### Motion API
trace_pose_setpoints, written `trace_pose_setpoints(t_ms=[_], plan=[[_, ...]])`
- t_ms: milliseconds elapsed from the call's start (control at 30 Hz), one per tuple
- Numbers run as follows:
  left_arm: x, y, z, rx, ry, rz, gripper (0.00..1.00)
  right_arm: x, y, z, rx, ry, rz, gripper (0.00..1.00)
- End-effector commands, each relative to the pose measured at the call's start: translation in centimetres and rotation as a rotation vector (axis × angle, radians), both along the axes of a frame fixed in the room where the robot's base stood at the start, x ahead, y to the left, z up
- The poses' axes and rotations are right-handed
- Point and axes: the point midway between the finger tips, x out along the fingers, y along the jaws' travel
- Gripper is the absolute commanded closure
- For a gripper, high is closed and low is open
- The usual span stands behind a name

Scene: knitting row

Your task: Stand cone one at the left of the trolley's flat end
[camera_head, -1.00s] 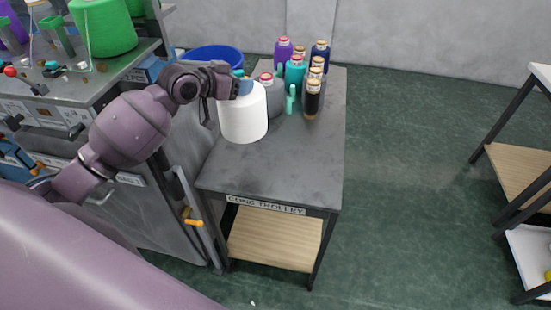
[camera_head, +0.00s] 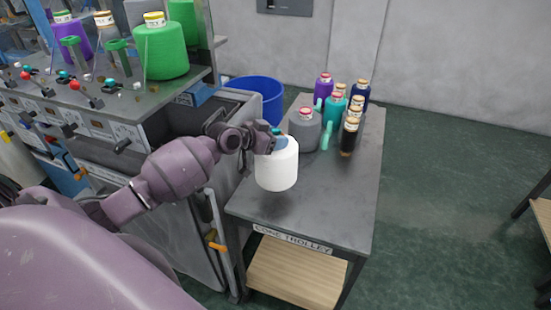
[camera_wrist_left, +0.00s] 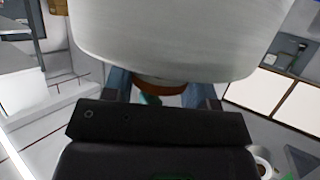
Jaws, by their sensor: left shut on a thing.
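A white yarn cone (camera_head: 277,168), which I take for cone one, is upright in my left gripper (camera_head: 274,140). The gripper is shut on it at its top. The cone is over the left side of the grey cone trolley top (camera_head: 325,205), towards the labelled end. A shadow shows below it, and it looks slightly above the surface. In the left wrist view the white cone (camera_wrist_left: 180,40) fills the upper middle, and the left gripper's fingers (camera_wrist_left: 160,92) reach to its narrow end. My right gripper is not in view.
A grey cone (camera_head: 304,135) stands just behind the white one. Several purple, teal, black and dark blue cones (camera_head: 351,132) stand at the trolley's far end. A blue bin (camera_head: 258,95) and the knitting machine (camera_head: 120,110) are to the left. The trolley's front and right are clear.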

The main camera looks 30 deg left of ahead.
Motion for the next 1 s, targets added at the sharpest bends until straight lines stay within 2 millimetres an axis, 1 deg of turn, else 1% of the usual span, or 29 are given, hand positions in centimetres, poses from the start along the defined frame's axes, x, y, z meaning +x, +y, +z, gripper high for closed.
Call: trace_pose_setpoints(t_ms=[100, 200, 367, 633, 767, 1000], plan=[[0.1, 0.0, -1.7, -0.002, -0.003, 0.003, 1.00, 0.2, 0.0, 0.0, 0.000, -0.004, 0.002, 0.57], [0.1, 0.0, -2.7, -0.001, -0.005, 0.002, 1.00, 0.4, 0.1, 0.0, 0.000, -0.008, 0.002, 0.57], [0.1, 0.0, -3.5, -0.001, -0.004, 0.001, 1.00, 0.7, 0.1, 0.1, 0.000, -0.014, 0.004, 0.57], [0.1, 0.0, -6.8, -0.001, -0.005, 0.002, 1.00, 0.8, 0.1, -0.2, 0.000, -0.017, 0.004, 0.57], [0.1, 0.0, -7.4, 0.000, -0.005, 0.001, 1.00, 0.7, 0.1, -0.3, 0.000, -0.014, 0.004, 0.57], [0.1, 0.0, -7.4, 0.000, -0.007, 0.001, 1.00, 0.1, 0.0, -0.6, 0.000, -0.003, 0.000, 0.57]])
